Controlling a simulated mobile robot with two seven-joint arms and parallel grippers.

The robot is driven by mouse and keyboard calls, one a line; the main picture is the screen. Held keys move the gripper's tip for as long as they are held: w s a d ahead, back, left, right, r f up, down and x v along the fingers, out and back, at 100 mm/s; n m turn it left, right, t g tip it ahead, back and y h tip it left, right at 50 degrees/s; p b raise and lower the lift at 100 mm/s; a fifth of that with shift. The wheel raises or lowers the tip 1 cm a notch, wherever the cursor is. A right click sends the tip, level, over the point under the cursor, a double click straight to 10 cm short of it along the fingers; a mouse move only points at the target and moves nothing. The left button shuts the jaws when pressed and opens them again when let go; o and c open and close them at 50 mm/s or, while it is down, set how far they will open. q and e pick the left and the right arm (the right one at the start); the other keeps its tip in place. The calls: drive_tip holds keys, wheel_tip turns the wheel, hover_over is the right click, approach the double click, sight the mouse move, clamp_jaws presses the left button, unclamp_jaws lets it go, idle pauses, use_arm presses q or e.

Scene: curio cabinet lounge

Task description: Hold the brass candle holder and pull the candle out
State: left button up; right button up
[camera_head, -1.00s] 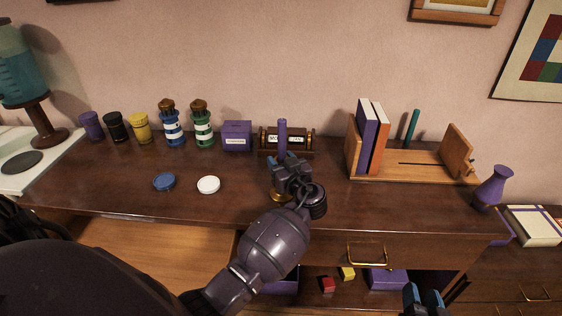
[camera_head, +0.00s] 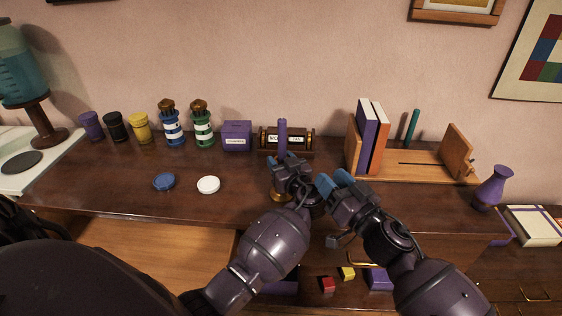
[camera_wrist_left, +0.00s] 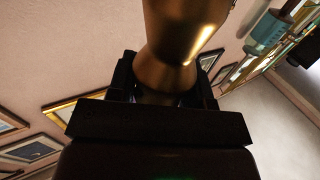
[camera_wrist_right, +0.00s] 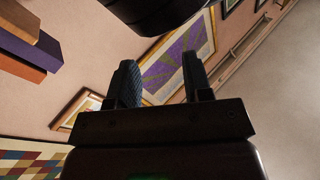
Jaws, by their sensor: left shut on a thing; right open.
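The purple candle (camera_head: 283,135) stands upright above my left gripper in the head view. The brass candle holder (camera_head: 281,197) is mostly hidden behind that gripper; only a bit of its base shows at the desk. My left gripper (camera_head: 284,162) is shut on the holder, and the left wrist view shows the holder's brass body (camera_wrist_left: 178,50) between the fingers. My right gripper (camera_head: 332,181) is open and empty, to the right of the candle and lower in the picture. In the right wrist view its fingers (camera_wrist_right: 162,82) are apart with nothing between them.
Behind the candle stand a wooden block calendar (camera_head: 300,140) and a purple box (camera_head: 237,136). A wooden book rack (camera_head: 425,166) is to the right, a purple vase (camera_head: 493,187) further right. Blue (camera_head: 164,182) and white (camera_head: 208,185) discs lie left on the desk.

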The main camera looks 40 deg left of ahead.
drive_tip(key=a+r+n+g+h, duration=0.1)
drive_tip(key=a+r+n+g, duration=0.4)
drive_tip(key=a+g, duration=0.25)
drive_tip(key=n+h, duration=0.1)
drive_tip(key=h, duration=0.6)
approach(285, 136)
drive_tip(key=shift+t, duration=0.35)
drive_tip(key=shift+s+x, duration=0.2)
drive_tip(key=shift+x, duration=4.7)
drive_tip(key=shift+f, duration=0.1)
clamp_jaws()
